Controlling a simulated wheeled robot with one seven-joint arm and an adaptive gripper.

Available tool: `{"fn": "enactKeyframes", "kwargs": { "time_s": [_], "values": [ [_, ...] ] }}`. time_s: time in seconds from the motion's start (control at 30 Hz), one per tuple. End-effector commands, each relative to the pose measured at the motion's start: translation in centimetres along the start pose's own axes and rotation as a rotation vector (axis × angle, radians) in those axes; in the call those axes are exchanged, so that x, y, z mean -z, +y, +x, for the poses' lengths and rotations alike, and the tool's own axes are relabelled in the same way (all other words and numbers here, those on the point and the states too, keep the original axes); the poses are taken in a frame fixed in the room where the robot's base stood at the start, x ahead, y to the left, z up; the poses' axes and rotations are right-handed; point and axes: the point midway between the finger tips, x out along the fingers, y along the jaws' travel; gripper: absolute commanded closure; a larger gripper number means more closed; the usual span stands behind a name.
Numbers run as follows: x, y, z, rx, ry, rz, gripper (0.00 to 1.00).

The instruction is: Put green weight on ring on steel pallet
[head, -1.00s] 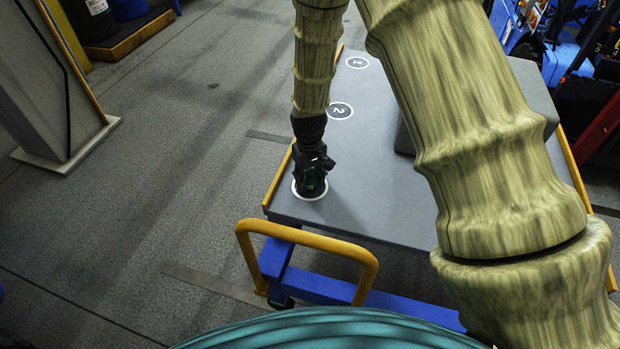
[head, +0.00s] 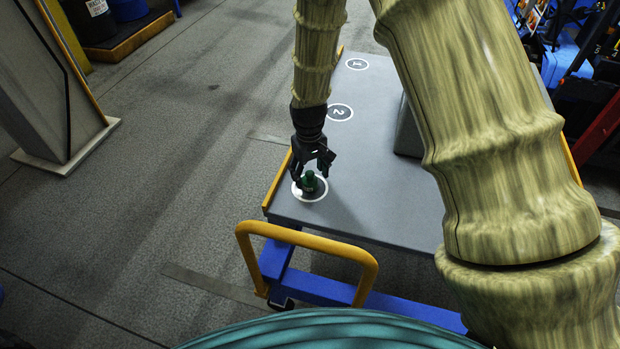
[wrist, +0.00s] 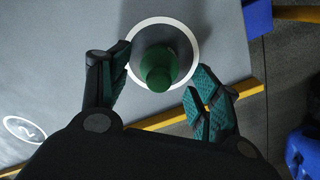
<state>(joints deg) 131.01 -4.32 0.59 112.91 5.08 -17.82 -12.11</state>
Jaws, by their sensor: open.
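The green weight (head: 310,183) stands upright inside a white ring (head: 298,193) on the grey top of the steel pallet (head: 375,205), near its front left corner. In the wrist view the green weight (wrist: 160,66) is seen from above, within the white ring (wrist: 137,27). My gripper (head: 313,172) is open just above the weight in the head view. In the wrist view my gripper (wrist: 160,85) has its fingers spread on either side of the weight, apart from it.
Rings marked 1 (head: 357,63) and 2 (head: 340,111) lie farther back on the pallet top and are empty. A grey block (head: 408,132) stands to the right, partly behind my arm. A yellow handle rail (head: 310,238) rises at the front.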

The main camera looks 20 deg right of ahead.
Motion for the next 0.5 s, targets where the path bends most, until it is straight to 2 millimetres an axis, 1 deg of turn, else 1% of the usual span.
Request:
{"fn": "enactKeyframes", "kwargs": {
  "time_s": [0.03,0.3,0.4,0.5],
  "values": [
    [0.1,0.0,-1.1,0.0,0.002,0.0,0.37],
    [0.1,0.0,-5.6,0.0,0.002,-0.001,0.37],
    [0.0,0.0,-6.9,0.0,0.002,-0.001,0.37],
    [0.0,0.0,-7.8,0.0,0.0,-0.001,0.37]
  ]
}}
